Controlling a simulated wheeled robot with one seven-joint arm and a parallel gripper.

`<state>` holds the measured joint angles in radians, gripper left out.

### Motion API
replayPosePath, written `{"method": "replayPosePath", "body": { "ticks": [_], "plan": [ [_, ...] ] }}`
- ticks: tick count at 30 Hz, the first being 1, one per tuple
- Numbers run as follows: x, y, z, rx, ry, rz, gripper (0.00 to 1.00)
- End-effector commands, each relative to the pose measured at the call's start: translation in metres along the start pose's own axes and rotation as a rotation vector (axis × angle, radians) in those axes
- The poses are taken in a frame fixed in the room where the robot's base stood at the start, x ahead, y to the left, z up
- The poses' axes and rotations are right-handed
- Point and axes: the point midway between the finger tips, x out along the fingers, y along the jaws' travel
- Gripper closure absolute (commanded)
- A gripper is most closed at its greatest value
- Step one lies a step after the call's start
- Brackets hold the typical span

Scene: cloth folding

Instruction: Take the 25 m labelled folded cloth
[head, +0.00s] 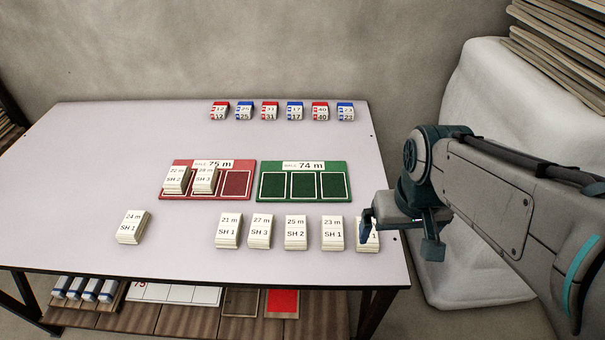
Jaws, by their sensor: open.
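The 25 m labelled folded cloth (296,233) is a white stack marked "25 m SH 2". It lies in the front row of the table, between the 27 m cloth (260,232) and the 23 m cloth (333,234). My gripper (400,232) is open and empty at the right edge of the table, right of the 25 m cloth and apart from it. One finger partly covers the rightmost cloth (370,240) of the row, so its label is hidden.
A 21 m cloth (229,231) and a 24 m cloth (133,227) lie further left. The red mat (235,184) marked 75 m holds two cloths; the green mat (304,185) marked 74 m is empty. Small numbered red and blue blocks (270,111) line the back.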

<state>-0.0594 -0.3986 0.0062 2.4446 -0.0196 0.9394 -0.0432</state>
Motion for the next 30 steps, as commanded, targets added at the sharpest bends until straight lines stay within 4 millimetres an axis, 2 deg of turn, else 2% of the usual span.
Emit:
{"method": "replayPosePath", "body": {
  "ticks": [5, 8, 11, 15, 21, 24, 27, 30],
  "plan": [
    [0.002, -0.030, -0.042, -0.322, -0.096, 0.046, 0.00],
    [0.007, -0.055, -0.068, -0.538, -0.154, 0.073, 0.00],
    [0.016, -0.085, -0.091, -0.751, -0.212, 0.097, 0.00],
    [0.032, -0.136, -0.116, -1.042, -0.286, 0.123, 0.00],
    [0.057, -0.201, -0.132, -1.369, -0.370, 0.150, 0.00],
    [0.065, -0.222, -0.135, -1.469, -0.394, 0.157, 0.00],
    [0.071, -0.234, -0.136, -1.525, -0.409, 0.162, 0.00],
    [0.079, -0.236, -0.135, -1.547, -0.417, 0.164, 0.00]
  ]
}}
